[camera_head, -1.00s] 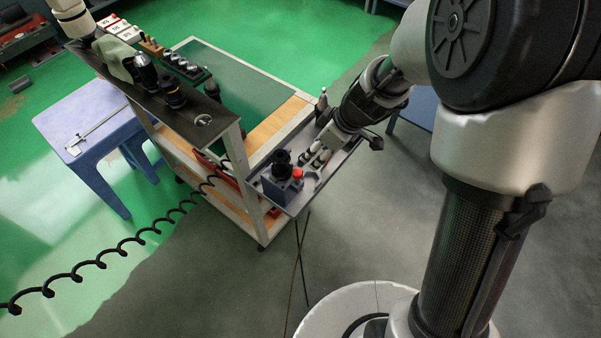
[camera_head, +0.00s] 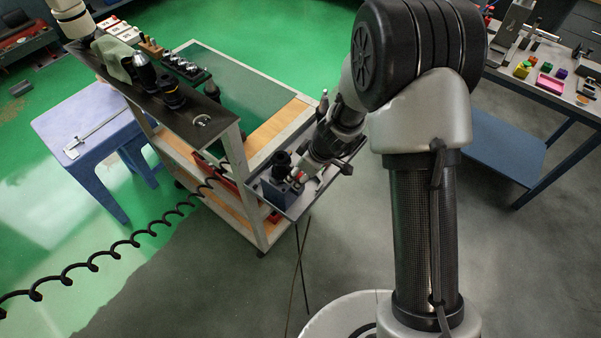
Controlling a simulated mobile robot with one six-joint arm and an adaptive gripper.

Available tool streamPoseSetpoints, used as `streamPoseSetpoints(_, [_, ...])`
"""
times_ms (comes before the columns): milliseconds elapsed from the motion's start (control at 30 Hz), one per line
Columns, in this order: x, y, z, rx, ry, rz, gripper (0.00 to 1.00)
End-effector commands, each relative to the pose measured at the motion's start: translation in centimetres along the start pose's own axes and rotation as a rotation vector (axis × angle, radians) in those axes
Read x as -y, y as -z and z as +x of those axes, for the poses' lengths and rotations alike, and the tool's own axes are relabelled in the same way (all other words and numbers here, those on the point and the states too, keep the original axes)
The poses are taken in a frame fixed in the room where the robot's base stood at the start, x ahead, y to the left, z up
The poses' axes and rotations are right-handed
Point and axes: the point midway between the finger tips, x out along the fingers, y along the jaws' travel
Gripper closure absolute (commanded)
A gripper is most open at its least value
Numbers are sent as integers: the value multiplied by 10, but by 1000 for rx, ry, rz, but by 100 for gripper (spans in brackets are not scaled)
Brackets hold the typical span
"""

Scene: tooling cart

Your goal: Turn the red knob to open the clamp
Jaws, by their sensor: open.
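The clamp (camera_head: 272,189) is a blue-grey block on the cart's side tray, with a black round piece (camera_head: 281,161) standing in its top. The red knob (camera_head: 300,178) is on the right side of the clamp and mostly hidden by my fingers; only small bits of red show. My gripper (camera_head: 298,175) reaches down from the upper right with its fingertips at the knob. The fingers are open, one on either side of it as far as I can tell. Contact cannot be made out.
The side tray (camera_head: 300,207) has a raised rim and a slim upright tool (camera_head: 323,103) at its back. The cart's dark top shelf (camera_head: 205,118) holds tool holders to the left. A coiled black cable (camera_head: 150,232) hangs in front. A bench (camera_head: 560,92) stands at right.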

Motion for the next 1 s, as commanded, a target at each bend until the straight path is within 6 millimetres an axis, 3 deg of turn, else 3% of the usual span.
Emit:
streamPoseSetpoints(133, [0,0,0,0,0,0,56])
streamPoseSetpoints(767, [0,0,-1,0,0,0,98])
streamPoseSetpoints(1000, [0,0,0,0,-8,16,100])
